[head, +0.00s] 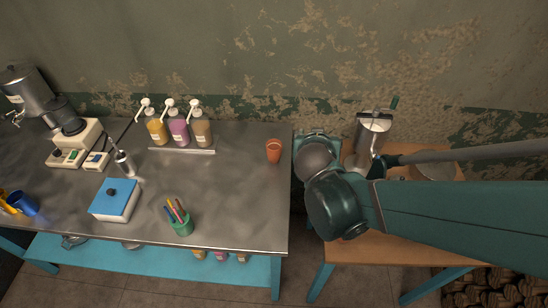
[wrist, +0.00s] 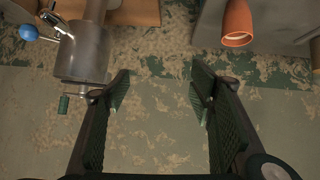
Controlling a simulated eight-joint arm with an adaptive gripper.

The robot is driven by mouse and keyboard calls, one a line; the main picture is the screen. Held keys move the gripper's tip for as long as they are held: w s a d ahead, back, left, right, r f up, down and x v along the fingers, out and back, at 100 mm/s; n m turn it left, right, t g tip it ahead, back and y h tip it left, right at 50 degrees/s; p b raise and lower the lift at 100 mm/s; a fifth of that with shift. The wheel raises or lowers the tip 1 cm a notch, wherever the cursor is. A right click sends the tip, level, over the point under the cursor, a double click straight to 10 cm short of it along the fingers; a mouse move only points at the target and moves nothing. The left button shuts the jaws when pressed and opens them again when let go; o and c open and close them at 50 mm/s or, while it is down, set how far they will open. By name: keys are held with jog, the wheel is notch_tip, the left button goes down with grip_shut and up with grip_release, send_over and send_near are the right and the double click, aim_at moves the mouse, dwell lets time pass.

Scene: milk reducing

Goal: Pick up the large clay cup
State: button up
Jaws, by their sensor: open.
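The orange clay cup (head: 273,151) stands upright near the right edge of the metal table (head: 240,215) in the head view. It also shows at the top right of the wrist view (wrist: 237,22), where the scene appears upside down. My gripper (wrist: 160,82) is open in the wrist view, with nothing between its fingers. The cup lies outside the fingers, apart from them. In the head view my arm reaches in from the right and ends just right of the cup; its fingers are hidden there.
A metal machine (head: 374,130) stands on the wooden table (head: 345,250) to the right, close to my arm; it shows at left in the wrist view (wrist: 82,50). Pump bottles (head: 180,128), a blue-white box (head: 115,199) and a green pen cup (head: 182,226) stand farther left. Bare metal surrounds the cup's left side.

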aim_at(275, 142)
jog(key=w+a+f+t+y+b, duration=0.1)
jog(key=a+f+t+b, duration=0.2)
jog(key=a+f+b, duration=0.3)
jog(key=shift+w+a+f+y, duration=0.4)
jog(key=shift+a+f, duration=1.9)
jog(key=shift+a, duration=1.95)
jog(key=shift+b+x, duration=0.35)
jog(key=shift+x, duration=0.95)
jog(key=shift+w, duration=0.1)
jog(key=shift+d+b+x, duration=0.2)
jog(key=shift+b+x, duration=0.55)
jog(key=shift+x, duration=1.8)
jog(key=c, duration=1)
